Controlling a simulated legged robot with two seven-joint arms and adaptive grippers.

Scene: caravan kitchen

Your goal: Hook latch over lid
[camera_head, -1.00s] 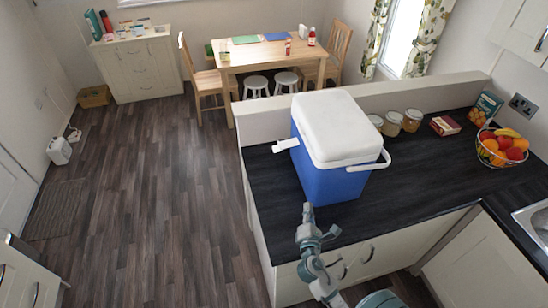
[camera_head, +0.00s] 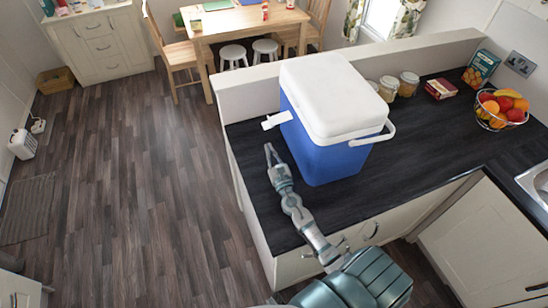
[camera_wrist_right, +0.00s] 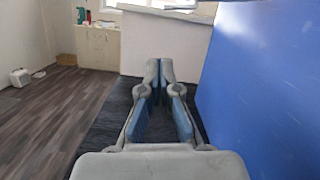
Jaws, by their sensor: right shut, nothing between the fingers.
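A blue cooler box (camera_head: 325,157) with a white lid (camera_head: 328,92) stands upright on the dark worktop. The lid looks closed. A white latch (camera_head: 277,120) sticks out from the cooler's left side near the lid. A white handle (camera_head: 375,138) is on the right side. My right gripper (camera_head: 270,153) is shut and empty, just below the latch and left of the cooler, apart from both. In the right wrist view my gripper's fingers (camera_wrist_right: 160,80) are together, with the cooler's blue wall (camera_wrist_right: 265,90) close on the right. The latch is not seen there. My left gripper is not in view.
A low wall (camera_head: 240,88) runs behind. Open floor (camera_head: 140,180) lies left.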

